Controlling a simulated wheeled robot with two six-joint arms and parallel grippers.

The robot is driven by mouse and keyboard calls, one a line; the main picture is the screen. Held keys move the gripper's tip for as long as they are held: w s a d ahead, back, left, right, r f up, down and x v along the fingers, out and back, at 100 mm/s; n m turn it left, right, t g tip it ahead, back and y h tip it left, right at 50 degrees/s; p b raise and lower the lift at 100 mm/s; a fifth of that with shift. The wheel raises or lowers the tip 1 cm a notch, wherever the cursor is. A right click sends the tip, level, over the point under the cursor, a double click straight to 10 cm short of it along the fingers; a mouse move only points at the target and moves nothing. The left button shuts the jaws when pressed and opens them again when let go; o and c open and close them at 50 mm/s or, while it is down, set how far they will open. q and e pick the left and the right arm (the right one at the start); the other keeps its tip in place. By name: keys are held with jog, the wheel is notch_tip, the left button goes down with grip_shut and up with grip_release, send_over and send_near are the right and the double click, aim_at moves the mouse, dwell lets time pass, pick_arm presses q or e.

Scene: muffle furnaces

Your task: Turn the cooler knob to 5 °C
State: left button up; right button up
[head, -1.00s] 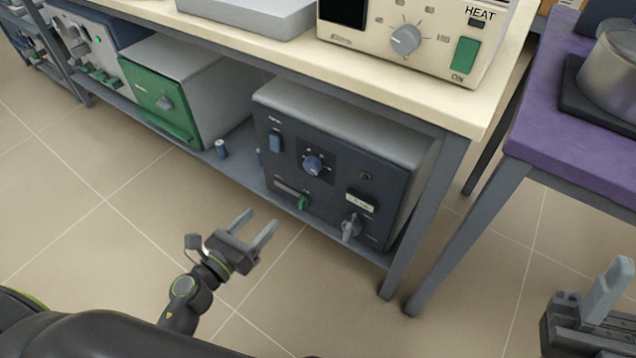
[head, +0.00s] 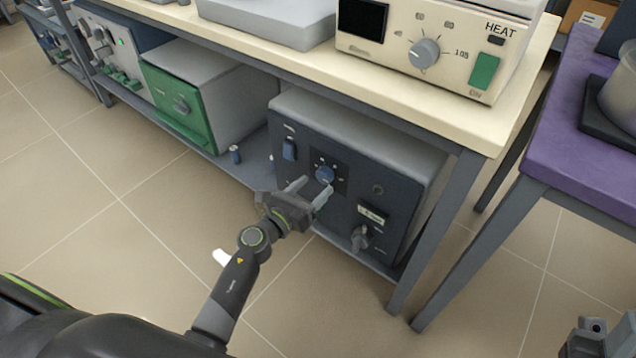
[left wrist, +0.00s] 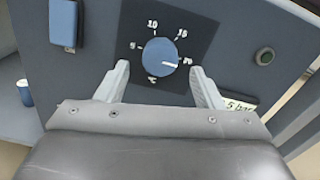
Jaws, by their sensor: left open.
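The cooler is a dark-fronted box (head: 395,190) on the lower shelf. Its round blue knob (head: 325,174) sits on a black dial plate (left wrist: 205,32). In the left wrist view the knob (left wrist: 158,57) has a white mark pointing right, near the 20; the 5 is at its left. My left gripper (head: 311,190) is open in front of the dial. In the left wrist view its fingertips (left wrist: 159,70) are at either side of the knob's lower part, apart from it. Part of my right gripper (head: 598,338) shows at the bottom right corner; its fingers are not clear.
A blue switch (head: 289,149), a round button (head: 377,189) and a grey lower knob (head: 361,238) are on the same panel. The tabletop (head: 400,105) overhangs above, with a table leg (head: 440,235) at right. The floor in front is free.

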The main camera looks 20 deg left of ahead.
pick_arm(q)
jog(key=shift+x, duration=1.35)
jog(key=c, duration=1)
